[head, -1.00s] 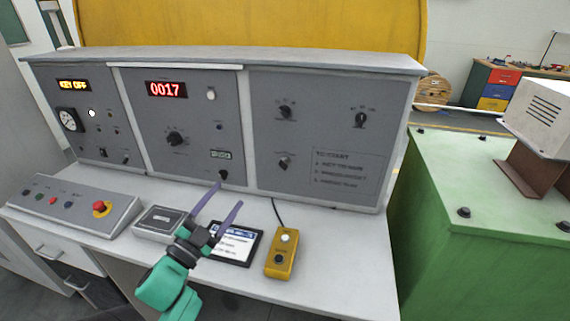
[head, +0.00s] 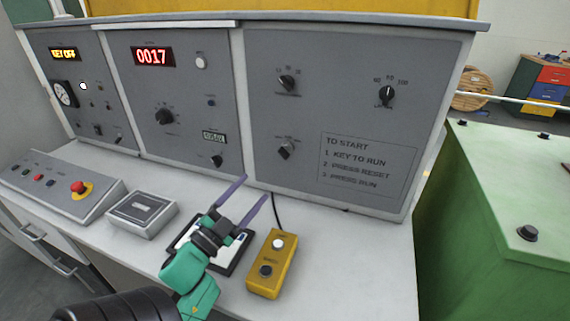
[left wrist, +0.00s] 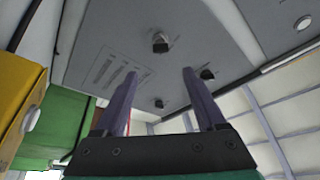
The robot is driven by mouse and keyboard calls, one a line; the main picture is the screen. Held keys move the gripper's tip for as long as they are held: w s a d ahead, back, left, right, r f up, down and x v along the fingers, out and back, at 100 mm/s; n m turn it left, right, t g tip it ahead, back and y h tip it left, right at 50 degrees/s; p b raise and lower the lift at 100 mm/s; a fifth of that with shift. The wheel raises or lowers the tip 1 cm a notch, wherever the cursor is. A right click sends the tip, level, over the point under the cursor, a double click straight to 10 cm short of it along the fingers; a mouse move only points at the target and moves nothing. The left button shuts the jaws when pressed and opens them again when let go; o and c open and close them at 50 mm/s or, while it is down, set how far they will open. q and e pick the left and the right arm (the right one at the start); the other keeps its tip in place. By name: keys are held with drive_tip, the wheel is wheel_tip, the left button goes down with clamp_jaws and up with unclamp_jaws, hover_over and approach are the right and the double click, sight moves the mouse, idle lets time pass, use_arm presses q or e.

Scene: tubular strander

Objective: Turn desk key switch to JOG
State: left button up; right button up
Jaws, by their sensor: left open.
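The desk's right grey panel (head: 435,115) carries three dark rotary switches. The upper left knob (head: 287,82) and upper right knob (head: 386,94) are on the same panel. My left gripper (head: 254,187) is open and empty, below the switch and apart from the panel. My right gripper is out of view.
A yellow pendant box (head: 272,265) with a cable and a dark tablet (head: 232,266) lie on the desk near my gripper. A grey box (head: 142,212) and a sloped button console with a red stop button (head: 79,187) are left. A green machine (head: 500,200) stands right.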

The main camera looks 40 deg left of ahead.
sight(282, 156)
use_arm(q)
drive_tip(key=p+x, duration=0.3)
drive_tip(key=x, duration=1)
drive_tip(key=shift+w+r, duration=0.1)
drive_tip(key=shift+r, duration=0.1)
drive_tip(key=shift+w+r+p, duration=0.1)
drive_tip(key=shift+w+p, duration=0.2)
drive_tip(key=shift+w, duration=0.25)
clamp_jaws()
